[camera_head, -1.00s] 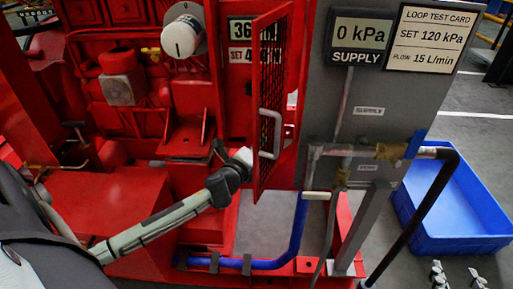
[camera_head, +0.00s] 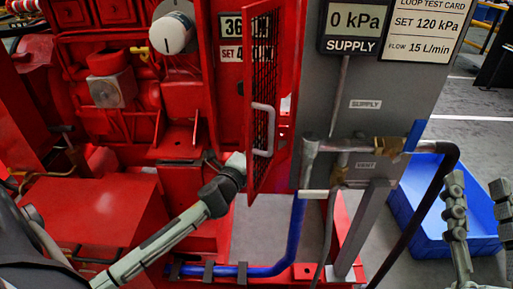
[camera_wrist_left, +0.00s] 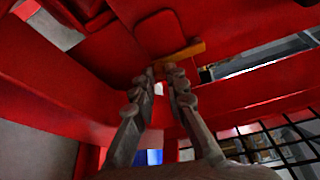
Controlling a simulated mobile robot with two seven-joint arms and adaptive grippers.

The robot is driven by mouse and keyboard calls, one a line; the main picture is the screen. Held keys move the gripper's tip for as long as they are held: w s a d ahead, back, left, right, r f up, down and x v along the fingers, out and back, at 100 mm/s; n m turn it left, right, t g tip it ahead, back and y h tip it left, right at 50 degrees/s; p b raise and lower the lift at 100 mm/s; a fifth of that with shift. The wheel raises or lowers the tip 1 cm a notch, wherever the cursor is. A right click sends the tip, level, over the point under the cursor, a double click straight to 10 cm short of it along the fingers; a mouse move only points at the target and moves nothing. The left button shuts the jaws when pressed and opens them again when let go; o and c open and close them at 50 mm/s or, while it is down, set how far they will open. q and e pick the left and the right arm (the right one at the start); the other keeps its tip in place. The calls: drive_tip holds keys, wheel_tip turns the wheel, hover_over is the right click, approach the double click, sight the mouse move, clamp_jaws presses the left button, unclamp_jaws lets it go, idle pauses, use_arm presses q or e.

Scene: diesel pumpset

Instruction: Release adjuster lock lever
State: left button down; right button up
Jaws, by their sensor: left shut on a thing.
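My left arm comes in from the left in the head view, and its wrist reaches to the red mesh door (camera_head: 262,100). The left fingers are hidden behind the door there. In the left wrist view my left gripper (camera_wrist_left: 165,74) is shut at a small orange-yellow lever (camera_wrist_left: 188,51), which seems to be the adjuster lock lever, under red metalwork. The exact grip on the lever is hard to make out. My right gripper (camera_head: 478,186) is open and empty at the right of the head view, in front of the blue bin (camera_head: 427,236).
The grey supply panel (camera_head: 360,85) reads 0 kPa. Brass fittings (camera_head: 388,145), a blue valve handle (camera_head: 415,134) and a black hose (camera_head: 420,215) stand out from it. A blue pipe (camera_head: 292,235) runs below the door. Red engine parts crowd the left.

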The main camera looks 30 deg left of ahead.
use_arm(q)
drive_tip(key=c, duration=1.5)
unclamp_jaws()
drive_tip(key=shift+c, duration=0.2)
drive_tip(key=s+d+r, duration=0.1)
drive_tip(key=s+d, duration=0.1)
drive_tip(key=s, duration=0.9)
drive_tip(key=shift+s, duration=0.4)
